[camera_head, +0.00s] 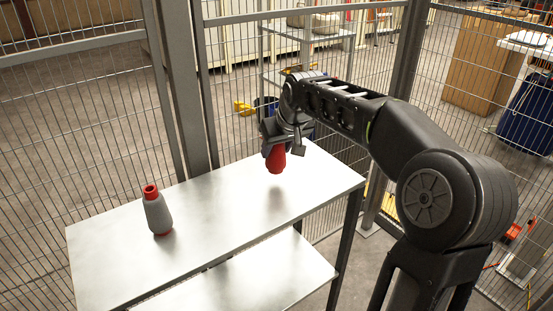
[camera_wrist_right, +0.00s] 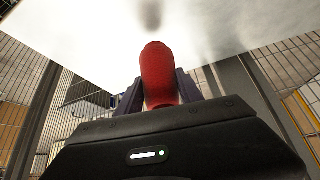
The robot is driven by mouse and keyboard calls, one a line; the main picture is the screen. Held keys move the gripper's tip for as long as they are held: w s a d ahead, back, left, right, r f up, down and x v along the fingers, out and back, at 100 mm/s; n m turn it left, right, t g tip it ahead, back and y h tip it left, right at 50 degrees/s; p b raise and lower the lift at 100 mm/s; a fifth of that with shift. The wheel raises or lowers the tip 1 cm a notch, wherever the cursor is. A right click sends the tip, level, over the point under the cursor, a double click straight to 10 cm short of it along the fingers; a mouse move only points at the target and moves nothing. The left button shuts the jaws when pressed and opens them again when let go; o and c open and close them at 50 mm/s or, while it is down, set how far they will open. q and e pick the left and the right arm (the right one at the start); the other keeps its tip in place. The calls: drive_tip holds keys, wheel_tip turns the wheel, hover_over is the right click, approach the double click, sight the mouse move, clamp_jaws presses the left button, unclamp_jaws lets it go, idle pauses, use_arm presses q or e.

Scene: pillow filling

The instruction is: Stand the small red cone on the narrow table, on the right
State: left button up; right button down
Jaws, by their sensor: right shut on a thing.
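The small red cone (camera_head: 275,159) is in my right gripper (camera_head: 284,143), which is shut on it. The cone hangs above the right part of the narrow table (camera_head: 221,196), with a soft shadow on the top below it. In the right wrist view the red cone (camera_wrist_right: 160,76) stands out between the fingers, and the pale table top (camera_wrist_right: 230,25) lies beyond it. The gripper hides part of the cone in the head view. My left gripper is in neither view.
A grey cone with a red top and base (camera_head: 158,212) stands upright on the table's left part. A lower shelf or second surface (camera_head: 250,280) juts out in front. A wire mesh fence with metal posts (camera_head: 180,90) runs close behind the table. The table middle is clear.

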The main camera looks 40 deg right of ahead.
sight(279, 153)
drive_tip(key=shift+f, duration=1.65)
drive_tip(key=shift+f, duration=0.15)
drive_tip(key=c, duration=0.8)
unclamp_jaws()
drive_tip(key=shift+o, duration=0.2)
drive_tip(key=shift+r, duration=0.25)
drive_tip(key=v, duration=1.2)
drive_tip(key=shift+f, duration=0.1)
